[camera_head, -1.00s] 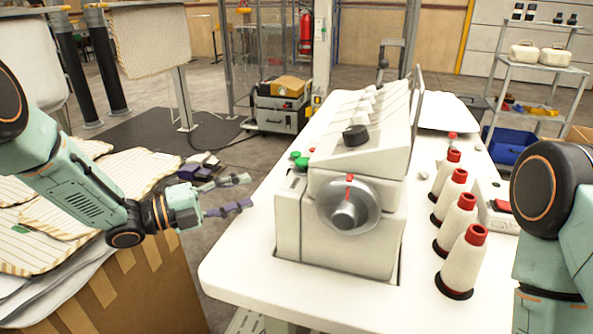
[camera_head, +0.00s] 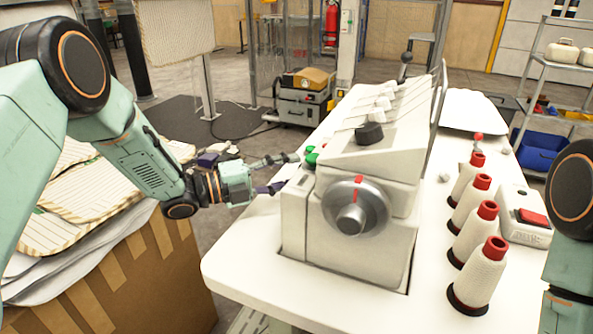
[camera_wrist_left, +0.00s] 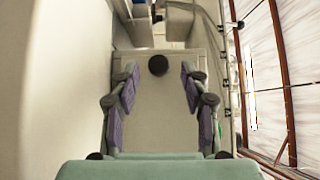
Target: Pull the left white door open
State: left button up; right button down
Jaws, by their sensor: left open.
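The white sewing machine (camera_head: 345,225) stands on the white table. My left gripper (camera_head: 283,173) is open, its fingertips by the machine's left side. In the left wrist view, my left gripper (camera_wrist_left: 159,82) has its fingers spread around a pale panel that looks like the white door (camera_wrist_left: 158,110). A round black knob (camera_wrist_left: 158,65) sits near that panel's far edge, between and slightly beyond the fingertips. The fingers do not visibly grip the knob. The door's face is hidden from the head view. My right arm is at the right edge; its gripper is out of view.
Several white thread cones (camera_head: 480,275) with red tops stand right of the machine. Green buttons (camera_head: 311,159) lie close to my left fingertips. A cardboard box (camera_head: 150,285) with striped fabric stands at the left. The table's front left is clear.

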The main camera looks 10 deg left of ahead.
pick_arm(q)
jog(key=shift+w+d+f, duration=0.3)
jog(key=shift+w+d, duration=0.45)
jog(key=shift+d, duration=0.05)
jog(key=shift+s+a+r, duration=0.15)
jog(key=shift+s+r, duration=0.2)
jog(key=shift+s, duration=0.05)
jog(key=shift+w+d+f, duration=0.2)
jog(key=shift+w+d, duration=0.05)
jog(key=shift+w, duration=0.15)
jog(key=c, duration=0.3)
jog(key=shift+c, duration=0.9)
jog(key=shift+s+a, duration=0.15)
jog(key=shift+s, duration=0.05)
jog(key=shift+c, duration=1.4)
grip_shut()
